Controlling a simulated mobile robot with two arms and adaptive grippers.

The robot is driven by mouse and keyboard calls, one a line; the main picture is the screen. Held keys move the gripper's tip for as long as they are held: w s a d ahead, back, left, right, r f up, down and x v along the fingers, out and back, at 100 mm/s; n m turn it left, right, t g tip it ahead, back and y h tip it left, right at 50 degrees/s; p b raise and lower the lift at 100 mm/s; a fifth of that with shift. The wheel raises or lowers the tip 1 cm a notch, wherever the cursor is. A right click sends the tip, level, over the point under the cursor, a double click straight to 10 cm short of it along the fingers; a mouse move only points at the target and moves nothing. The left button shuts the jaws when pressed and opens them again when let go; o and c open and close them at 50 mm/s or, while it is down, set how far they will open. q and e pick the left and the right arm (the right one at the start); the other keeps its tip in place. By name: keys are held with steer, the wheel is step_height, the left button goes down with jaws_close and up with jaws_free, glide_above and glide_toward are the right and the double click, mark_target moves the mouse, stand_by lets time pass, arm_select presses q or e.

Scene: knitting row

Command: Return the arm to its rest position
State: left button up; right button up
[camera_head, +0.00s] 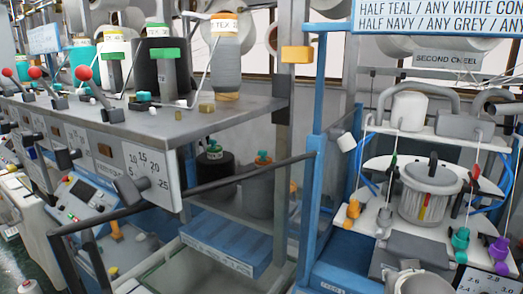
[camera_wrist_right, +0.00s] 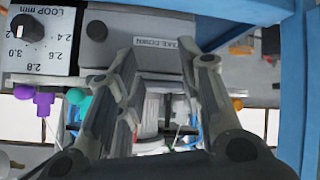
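My right gripper (camera_wrist_right: 168,58) shows in the right wrist view, its two grey fingers spread well apart. No object is held between the fingers. Behind them are a grey panel labelled TAKE-DOWN (camera_wrist_right: 130,38) and a pale cylinder, partly hidden by the fingers. How far the fingertips are from the panel is hard to judge. In the head view, a grey rounded part at the bottom right edge may belong to my right arm, but I cannot tell. My left gripper is not in view.
A circular knitting head (camera_head: 430,190) with coloured yarn guides stands at right behind a blue post (camera_head: 313,200). A dark rail (camera_head: 245,175) crosses the middle. A grey shelf (camera_head: 215,118) bears several yarn cones. A loop dial (camera_wrist_right: 22,28) is beside the TAKE-DOWN panel.

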steer(key=s+a+f+n+g+y, duration=0.2)
steer(key=s+a+f+g, duration=0.15)
steer(key=s+f, duration=0.85)
steer(key=s+a+f+n+g+y, duration=0.25)
steer(key=s+a+f, duration=0.25)
steer(key=s+f, duration=0.7)
step_height(320, 180, down, 32)
steer(key=s+r+b, duration=0.1)
steer(key=b, duration=0.5)
steer(key=s+d+f+g+b, duration=0.1)
steer(key=s+f+b, duration=0.1)
steer(key=s+f, duration=0.6)
steer(key=s+d+f+g+b, duration=0.1)
steer(key=s+d+f+b, duration=0.1)
steer(key=s+f, duration=0.7)
step_height(320, 180, down, 6)
steer(key=shift+s+f+b, duration=0.15)
steer(key=shift+b, duration=0.7)
steer(key=shift+c, duration=0.4)
